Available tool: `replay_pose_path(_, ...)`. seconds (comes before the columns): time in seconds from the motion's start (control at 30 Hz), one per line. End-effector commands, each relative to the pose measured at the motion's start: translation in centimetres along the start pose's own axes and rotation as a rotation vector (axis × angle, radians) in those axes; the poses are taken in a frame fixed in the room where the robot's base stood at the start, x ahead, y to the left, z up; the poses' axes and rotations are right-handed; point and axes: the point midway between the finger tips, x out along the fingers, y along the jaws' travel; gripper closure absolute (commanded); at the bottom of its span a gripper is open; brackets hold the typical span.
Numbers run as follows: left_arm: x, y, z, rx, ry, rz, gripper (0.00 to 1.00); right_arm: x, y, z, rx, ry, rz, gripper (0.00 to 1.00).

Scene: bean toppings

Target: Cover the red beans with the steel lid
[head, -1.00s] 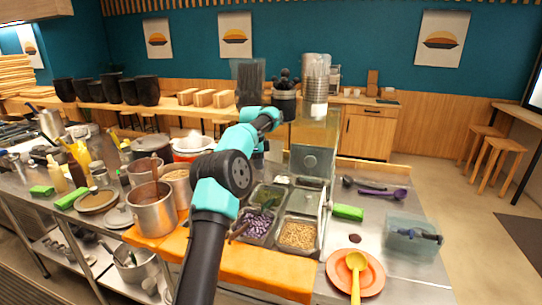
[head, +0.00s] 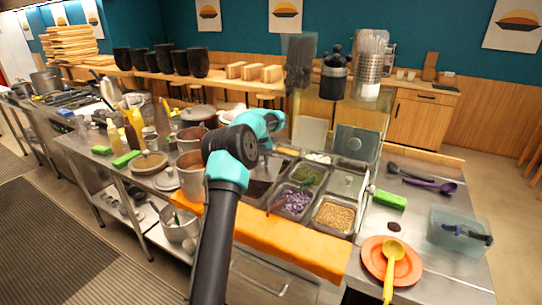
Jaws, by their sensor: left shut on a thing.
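My left gripper (head: 268,148) is behind my arm's wrist, above the left side of the topping pans, and its fingertips are mostly hidden. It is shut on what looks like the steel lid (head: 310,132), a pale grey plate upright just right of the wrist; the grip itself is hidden. A second, darker lid (head: 357,143) stands upright behind the pans. Purple-red beans (head: 293,201) lie uncovered in a front pan; I cannot tell surely that these are the red beans. A dark pan beside them is partly hidden by my arm. My right gripper is out of view.
Tan grains (head: 334,215) and green topping (head: 306,175) fill neighbouring pans. An orange plate (head: 377,265) with a yellow ladle (head: 391,262), a green block (head: 389,200) and a clear bin (head: 455,238) are on the right counter. Pots and bottles crowd the left.

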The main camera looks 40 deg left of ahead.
Motion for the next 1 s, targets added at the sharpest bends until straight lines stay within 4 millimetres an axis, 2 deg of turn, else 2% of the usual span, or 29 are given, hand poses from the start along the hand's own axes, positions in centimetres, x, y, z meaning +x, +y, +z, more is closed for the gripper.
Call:
replay_pose_path(0.1,0.9,1.6,0.2,0.121,0.001,0.016,0.93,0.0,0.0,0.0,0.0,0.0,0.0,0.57)
replay_pose_path(0.3,1.7,2.9,0.3,0.243,-0.001,0.03,0.93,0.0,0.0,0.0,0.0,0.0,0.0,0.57)
replay_pose_path(0.77,1.9,3.0,0.3,0.259,-0.001,0.031,0.93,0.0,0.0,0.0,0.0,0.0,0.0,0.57)
replay_pose_path(1.0,2.8,3.0,0.4,0.258,0.001,0.032,0.93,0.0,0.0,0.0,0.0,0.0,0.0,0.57)
